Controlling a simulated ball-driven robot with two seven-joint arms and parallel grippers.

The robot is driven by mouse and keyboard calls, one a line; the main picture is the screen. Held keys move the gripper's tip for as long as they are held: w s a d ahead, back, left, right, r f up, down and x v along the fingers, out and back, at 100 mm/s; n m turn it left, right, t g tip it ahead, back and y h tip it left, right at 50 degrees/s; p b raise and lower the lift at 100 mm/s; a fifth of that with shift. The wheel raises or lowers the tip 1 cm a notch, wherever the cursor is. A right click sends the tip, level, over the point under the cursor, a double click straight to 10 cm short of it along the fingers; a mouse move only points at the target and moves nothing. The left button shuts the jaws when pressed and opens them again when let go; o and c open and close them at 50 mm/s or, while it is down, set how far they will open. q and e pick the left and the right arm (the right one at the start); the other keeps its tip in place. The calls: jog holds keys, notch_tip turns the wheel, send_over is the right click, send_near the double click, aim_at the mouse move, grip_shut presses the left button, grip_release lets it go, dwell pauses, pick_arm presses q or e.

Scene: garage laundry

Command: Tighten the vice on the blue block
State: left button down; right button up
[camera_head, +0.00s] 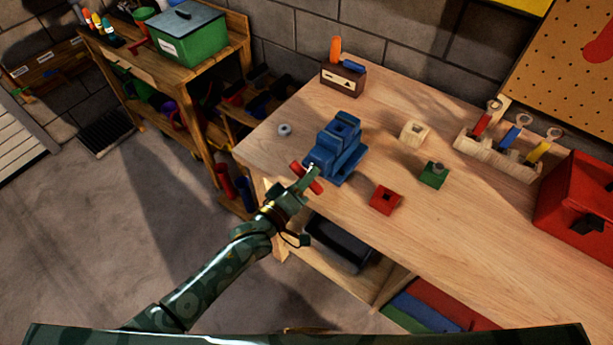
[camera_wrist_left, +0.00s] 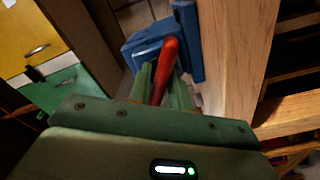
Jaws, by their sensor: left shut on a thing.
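The blue vice (camera_head: 333,150) stands at the front left edge of the wooden workbench, and part of it shows in the left wrist view (camera_wrist_left: 146,45). A blue shape with a dark hole (camera_head: 341,127) sits at its top; I cannot clearly tell the blue block from the vice jaws. The vice's red handle bar (camera_head: 316,187) is at its front end, slanting. My left gripper (camera_head: 307,177) is shut on this handle. In the left wrist view the red handle (camera_wrist_left: 169,58) runs between the green fingers (camera_wrist_left: 162,85). My right gripper is out of view.
On the workbench (camera_head: 350,225) lie a red block (camera_head: 385,199), a green block (camera_head: 433,174), a pale wooden block (camera_head: 413,131) and a grey ring (camera_head: 284,129). A tool rack (camera_head: 490,160) and red toolbox (camera_head: 578,205) stand at right. A shelf (camera_head: 105,57) is at left.

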pick_arm(q)
jog(key=m, duration=0.5)
jog(key=shift+f+m+p, duration=0.1)
jog(key=shift+m+p, duration=0.2)
jog(key=shift+p, duration=0.1)
jog(key=m, duration=0.5)
jog(key=shift+f, duration=0.1)
dwell(0.8)
jog(key=c, duration=1.5)
grip_release()
jog(key=shift+c, duration=0.2)
jog(key=shift+o, duration=0.5)
jog(key=shift+a, duration=0.1)
jog(key=shift+s, duration=0.1)
jog(key=p+v, duration=0.1)
jog(key=v, duration=1.5)
jog(key=shift+p, duration=0.4)
jog(key=shift+s+a, duration=0.1)
jog(key=shift+s, duration=0.05)
